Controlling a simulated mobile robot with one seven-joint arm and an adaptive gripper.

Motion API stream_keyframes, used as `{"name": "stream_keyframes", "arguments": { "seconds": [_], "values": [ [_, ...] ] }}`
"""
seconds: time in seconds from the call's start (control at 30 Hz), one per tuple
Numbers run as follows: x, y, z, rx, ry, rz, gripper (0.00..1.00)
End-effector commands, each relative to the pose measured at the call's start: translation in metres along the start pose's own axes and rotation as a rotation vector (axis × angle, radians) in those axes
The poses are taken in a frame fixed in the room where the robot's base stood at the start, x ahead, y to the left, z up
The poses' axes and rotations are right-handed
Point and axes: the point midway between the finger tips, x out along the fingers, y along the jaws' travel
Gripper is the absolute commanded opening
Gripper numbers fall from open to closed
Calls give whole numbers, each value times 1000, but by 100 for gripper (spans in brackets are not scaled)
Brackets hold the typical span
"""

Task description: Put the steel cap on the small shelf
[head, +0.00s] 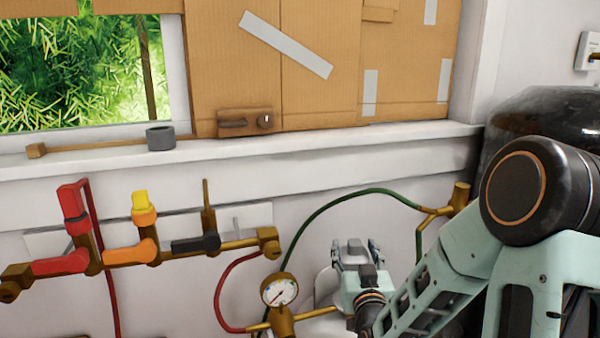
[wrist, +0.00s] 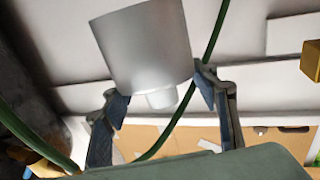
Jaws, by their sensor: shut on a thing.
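The steel cap (wrist: 145,45) is a smooth silver cylinder with a narrower stub at one end, and it fills the space between the fingers in the wrist view. My gripper (wrist: 160,92) is shut on it, with one dark finger pad on each side near the stub end. In the head view my gripper (head: 356,251) is low, right of centre, in front of the wall below the window ledge. A small grey part of the cap (head: 354,246) seems to show between the fingers there. I cannot make out a separate small shelf in either view.
The window ledge (head: 330,152) holds a grey ring (head: 160,137). Red, orange and black valves (head: 140,250) are at left. A pressure gauge (head: 280,290) and green hose (head: 325,207) are close to my gripper. A white cylinder (head: 324,283) stands behind it.

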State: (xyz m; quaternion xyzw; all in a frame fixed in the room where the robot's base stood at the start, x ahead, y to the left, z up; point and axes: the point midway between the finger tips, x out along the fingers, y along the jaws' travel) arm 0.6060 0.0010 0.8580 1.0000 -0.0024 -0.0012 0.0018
Motion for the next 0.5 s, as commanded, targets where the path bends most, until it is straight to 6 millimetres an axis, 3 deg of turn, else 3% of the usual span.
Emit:
{"name": "stream_keyframes", "arguments": {
  "seconds": [0.03, 0.5],
  "values": [
    [1, 2, -24, 1, 7, -1, 25],
    [1, 1, -118, 2, 5, -4, 25]
  ]
}}
